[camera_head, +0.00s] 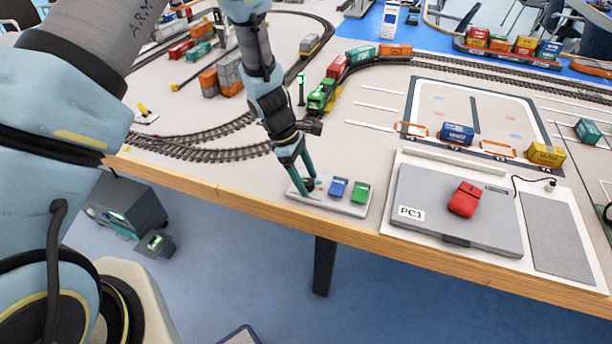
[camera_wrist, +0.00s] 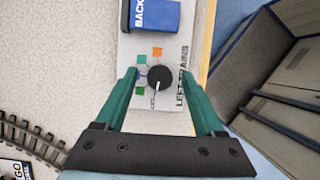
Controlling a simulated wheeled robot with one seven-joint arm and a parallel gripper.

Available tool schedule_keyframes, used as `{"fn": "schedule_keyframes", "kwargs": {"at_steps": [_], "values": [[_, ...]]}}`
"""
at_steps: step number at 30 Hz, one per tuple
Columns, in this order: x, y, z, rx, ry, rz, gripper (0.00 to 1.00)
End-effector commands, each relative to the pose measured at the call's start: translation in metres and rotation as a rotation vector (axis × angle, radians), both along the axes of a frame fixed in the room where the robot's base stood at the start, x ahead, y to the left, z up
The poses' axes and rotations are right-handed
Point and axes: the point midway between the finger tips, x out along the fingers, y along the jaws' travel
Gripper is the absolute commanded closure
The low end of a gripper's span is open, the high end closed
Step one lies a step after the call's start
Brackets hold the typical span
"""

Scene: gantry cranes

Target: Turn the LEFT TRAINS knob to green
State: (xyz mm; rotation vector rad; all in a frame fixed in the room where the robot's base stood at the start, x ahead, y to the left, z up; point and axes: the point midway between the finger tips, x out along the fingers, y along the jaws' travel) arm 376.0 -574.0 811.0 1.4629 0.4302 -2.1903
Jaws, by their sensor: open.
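The black round LEFT TRAINS knob (camera_wrist: 161,79) is on a pale control panel (camera_wrist: 178,42), in the wrist view. A white pointer mark on it faces the lower left, toward small lettering. My gripper (camera_wrist: 157,75) is open, with one green finger on each side of the knob. I cannot tell whether either finger touches it. In the head view my gripper (camera_head: 306,187) is at the left end of the panel (camera_head: 328,204) and hides the knob.
A blue block (camera_head: 338,188) marked BACK and a green block (camera_head: 360,193) stand on the panel right of my gripper. A laptop (camera_head: 420,215) carrying a red object (camera_head: 464,199) lies farther right. The wooden table edge (camera_head: 250,200) is close; train tracks (camera_head: 205,150) lie behind.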

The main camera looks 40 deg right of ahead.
Motion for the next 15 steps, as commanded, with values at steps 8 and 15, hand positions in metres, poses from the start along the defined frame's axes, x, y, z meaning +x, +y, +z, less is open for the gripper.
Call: {"fn": "schedule_keyframes", "kwargs": {"at_steps": [8, 15], "values": [[0.0001, -0.0002, 0.0000, 0.000, 0.000, 0.000, 0.38], [0.0001, -0.0001, 0.0001, 0.000, 0.000, 0.000, 0.65]]}}
